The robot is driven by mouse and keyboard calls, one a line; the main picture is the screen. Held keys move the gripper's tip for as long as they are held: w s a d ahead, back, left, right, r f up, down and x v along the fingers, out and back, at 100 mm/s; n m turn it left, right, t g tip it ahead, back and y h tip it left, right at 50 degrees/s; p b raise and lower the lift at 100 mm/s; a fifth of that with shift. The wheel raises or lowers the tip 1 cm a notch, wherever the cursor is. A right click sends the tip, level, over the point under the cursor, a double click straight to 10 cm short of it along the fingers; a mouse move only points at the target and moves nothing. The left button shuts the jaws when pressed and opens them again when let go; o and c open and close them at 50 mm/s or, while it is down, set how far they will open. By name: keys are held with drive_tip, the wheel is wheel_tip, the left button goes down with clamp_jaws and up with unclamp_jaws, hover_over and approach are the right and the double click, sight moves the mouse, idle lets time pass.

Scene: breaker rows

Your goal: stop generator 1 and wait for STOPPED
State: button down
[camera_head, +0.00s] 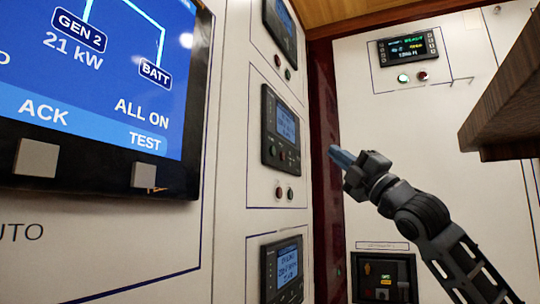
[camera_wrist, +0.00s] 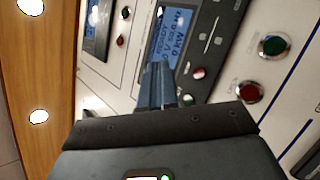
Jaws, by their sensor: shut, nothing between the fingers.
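Three dark controllers with blue displays are stacked on the white panel: upper (camera_head: 280,27), middle (camera_head: 281,131) and lower (camera_head: 282,270). I cannot read which is generator 1. Below the middle controller are a red button (camera_head: 279,192) and a green button (camera_head: 290,193). My gripper (camera_head: 334,152) is shut and empty, right of the middle controller in the head view. In the wrist view its fingers (camera_wrist: 160,66) cover part of a controller display (camera_wrist: 182,42) with text like "READY" and "0 kW". A green button (camera_wrist: 273,45) and a red button (camera_wrist: 249,92) show beside it. Contact is not visible.
A large screen (camera_head: 90,85) shows GEN 2 at 21 kW, with two grey buttons (camera_head: 37,158) below. A small display (camera_head: 406,47) and a lower device (camera_head: 384,278) are on the right wall. A brown wooden ledge (camera_head: 505,95) juts in at the right.

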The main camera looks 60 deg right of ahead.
sight(283, 156)
drive_tip(key=shift+w+a, duration=0.1)
idle(0.3)
drive_tip(key=w+p, duration=0.4)
drive_tip(key=w, duration=0.4)
drive_tip(key=shift+w+a, duration=0.35)
idle(1.9)
drive_tip(key=shift+w+b, duration=0.3)
drive_tip(key=shift+w, duration=0.1)
drive_tip(key=shift+w, duration=0.4)
idle(0.7)
drive_tip(key=shift+s+b, duration=0.15)
drive_tip(key=shift+b, duration=0.15)
drive_tip(key=shift+s+b, duration=0.5)
drive_tip(key=shift+s, duration=0.2)
